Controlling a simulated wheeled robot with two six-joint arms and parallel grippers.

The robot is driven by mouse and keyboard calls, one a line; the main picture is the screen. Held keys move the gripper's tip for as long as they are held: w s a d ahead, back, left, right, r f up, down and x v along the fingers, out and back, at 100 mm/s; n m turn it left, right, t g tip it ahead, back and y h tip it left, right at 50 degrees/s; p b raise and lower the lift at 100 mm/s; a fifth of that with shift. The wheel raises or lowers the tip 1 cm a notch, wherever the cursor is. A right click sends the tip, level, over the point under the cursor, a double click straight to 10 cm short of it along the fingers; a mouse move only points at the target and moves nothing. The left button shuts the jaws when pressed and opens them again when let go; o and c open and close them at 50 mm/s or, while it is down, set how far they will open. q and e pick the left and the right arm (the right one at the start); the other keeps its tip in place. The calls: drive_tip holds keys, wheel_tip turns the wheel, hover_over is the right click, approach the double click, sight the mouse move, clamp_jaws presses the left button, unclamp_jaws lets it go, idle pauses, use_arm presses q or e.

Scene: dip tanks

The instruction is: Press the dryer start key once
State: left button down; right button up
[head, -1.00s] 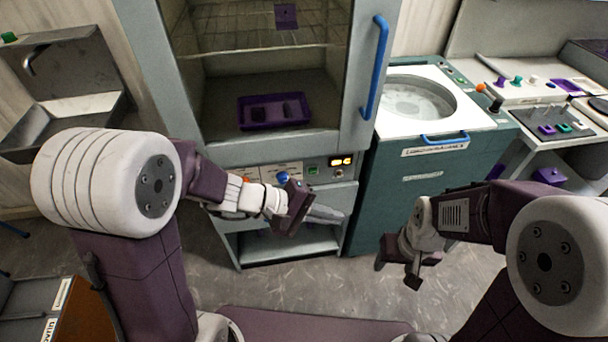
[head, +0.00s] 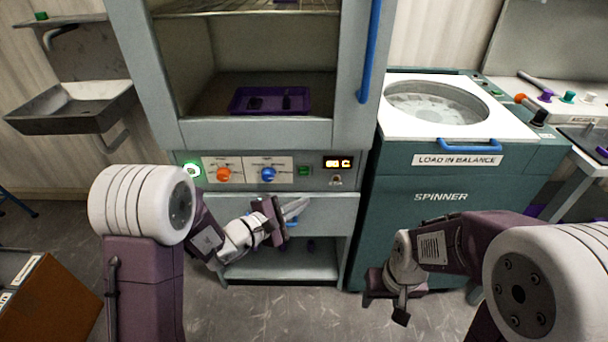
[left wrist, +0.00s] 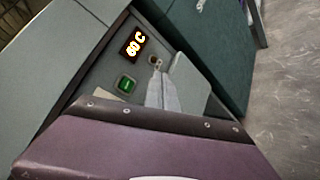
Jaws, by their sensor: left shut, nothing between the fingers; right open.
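The dryer's front panel (head: 318,185) runs below its open chamber. A small square green key (head: 304,171) sits left of the lit display (head: 338,162); I take it as the start key. In the left wrist view the green key (left wrist: 126,84) has a pale upright mark and lies left of the fingers. My left gripper (head: 296,208) is shut and empty, in front of and below the panel, and looks apart from the key. Its fingers (left wrist: 172,85) point toward the panel in the left wrist view. My right gripper (head: 386,300) is open and empty, low before the spinner.
An orange knob (head: 223,174), a blue knob (head: 268,174) and a round green-lit button (head: 191,170) share the panel. A purple tray (head: 234,101) lies inside the dryer. The spinner (head: 440,215) stands to the right. A metal sink (head: 70,112) is at left.

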sight(304, 171)
use_arm(q)
drive_tip(key=shift+w+p, duration=1)
drive_tip(key=shift+w, duration=3.4)
drive_tip(key=shift+w, duration=0.1)
drive_tip(key=shift+w+b, duration=0.35)
